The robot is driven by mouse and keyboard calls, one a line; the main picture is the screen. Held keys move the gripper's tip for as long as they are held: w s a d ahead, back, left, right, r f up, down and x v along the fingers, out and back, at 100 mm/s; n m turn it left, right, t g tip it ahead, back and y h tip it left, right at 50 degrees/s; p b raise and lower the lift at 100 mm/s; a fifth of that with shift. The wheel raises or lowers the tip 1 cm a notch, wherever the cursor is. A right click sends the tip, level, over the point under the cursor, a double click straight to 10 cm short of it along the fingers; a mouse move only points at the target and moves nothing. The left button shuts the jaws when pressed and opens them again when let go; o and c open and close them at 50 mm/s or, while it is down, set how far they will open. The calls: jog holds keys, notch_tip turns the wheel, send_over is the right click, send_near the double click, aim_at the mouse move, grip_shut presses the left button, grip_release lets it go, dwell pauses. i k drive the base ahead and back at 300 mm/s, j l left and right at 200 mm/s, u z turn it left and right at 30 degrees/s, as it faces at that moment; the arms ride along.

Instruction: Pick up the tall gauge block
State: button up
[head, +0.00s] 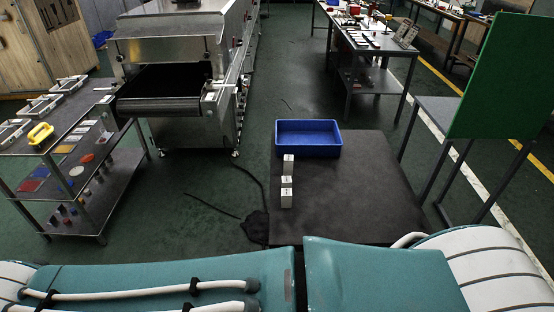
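Small pale grey-white blocks with dark marks stand in a short row on a dark grey table top (345,205) in front of me. The far block (289,165) stands just in front of a blue bin. Nearer to me is the front block (287,200), with a pale face (286,181) right behind or on top of it. I cannot tell whether that is a separate block, or which block is the tall gauge block. My gripper is not in view; teal and white parts of my own body cross the bottom of the picture.
An empty-looking blue bin (308,139) sits at the table's far left corner. The table's right half is clear. A green panel (505,75) rises at the right. A metal conveyor dryer (180,75) and a loaded shelf cart (75,150) stand left. Dark cables (212,207) lie on the floor.

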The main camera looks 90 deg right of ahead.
aim_at(289, 164)
jog(key=i+z, duration=0.8)
jog(key=i+l+z, duration=0.15)
jog(key=z, duration=0.25)
jog(key=i+z, duration=0.95)
jog(key=z, duration=0.2)
jog(key=i+l+z, duration=0.1)
jog(key=i+z, duration=0.15)
jog(key=z, duration=0.15)
jog(key=i+z, duration=0.25)
jog(key=z, duration=0.15)
jog(key=i+j+z, duration=0.1)
jog(key=i+z, duration=0.15)
jog(key=z, duration=0.15)
jog(key=i+j+z, duration=0.1)
jog(key=z, duration=0.25)
jog(key=i+z, duration=0.25)
jog(key=z, duration=0.15)
jog(key=i+z, duration=0.25)
jog(key=z, duration=0.15)
jog(key=i+j+z, duration=0.15)
jog(key=z, duration=0.25)
jog(key=i+j+z, duration=0.25)
jog(key=z, duration=0.15)
jog(key=i, duration=0.1)
